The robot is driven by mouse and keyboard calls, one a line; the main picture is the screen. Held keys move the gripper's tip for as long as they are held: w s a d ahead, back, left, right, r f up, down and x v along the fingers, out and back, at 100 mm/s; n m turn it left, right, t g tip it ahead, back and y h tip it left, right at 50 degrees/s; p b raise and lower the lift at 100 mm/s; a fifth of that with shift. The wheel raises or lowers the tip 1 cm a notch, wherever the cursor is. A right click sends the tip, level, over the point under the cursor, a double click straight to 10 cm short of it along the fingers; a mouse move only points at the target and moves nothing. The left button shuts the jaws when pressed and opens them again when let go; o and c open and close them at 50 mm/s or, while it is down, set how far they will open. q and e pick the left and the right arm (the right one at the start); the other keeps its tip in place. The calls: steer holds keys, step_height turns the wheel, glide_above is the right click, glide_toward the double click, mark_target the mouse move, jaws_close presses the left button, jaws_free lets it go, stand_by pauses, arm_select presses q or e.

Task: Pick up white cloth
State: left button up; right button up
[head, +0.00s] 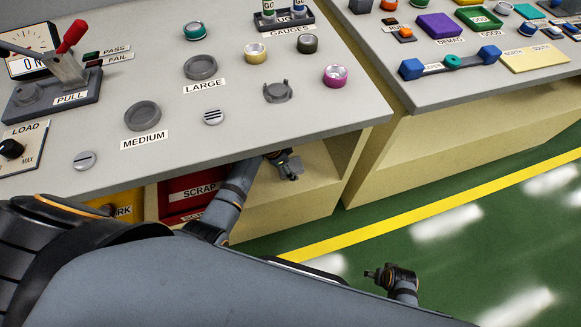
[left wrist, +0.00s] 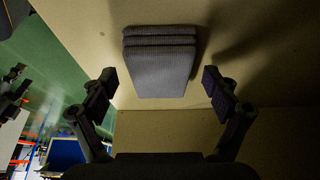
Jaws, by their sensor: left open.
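A folded cloth (left wrist: 160,62), stacked in layers and grey-looking in the shade, lies on a beige surface in the left wrist view. My left gripper (left wrist: 160,85) is open, with one finger to each side of the cloth's near end and gaps between. It holds nothing. In the head view my left gripper (head: 286,164) reaches under the front edge of the table, by the beige shelf opening. The cloth does not show in the head view.
A second table (head: 440,90) is at right. Green floor with a yellow line (head: 385,232) is open.

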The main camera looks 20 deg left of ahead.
arm_select(q)
steer(key=shift+f, duration=0.25)
steer(key=shift+c, duration=0.4)
steer(key=c, duration=1.1)
steer(key=shift+c, duration=0.2)
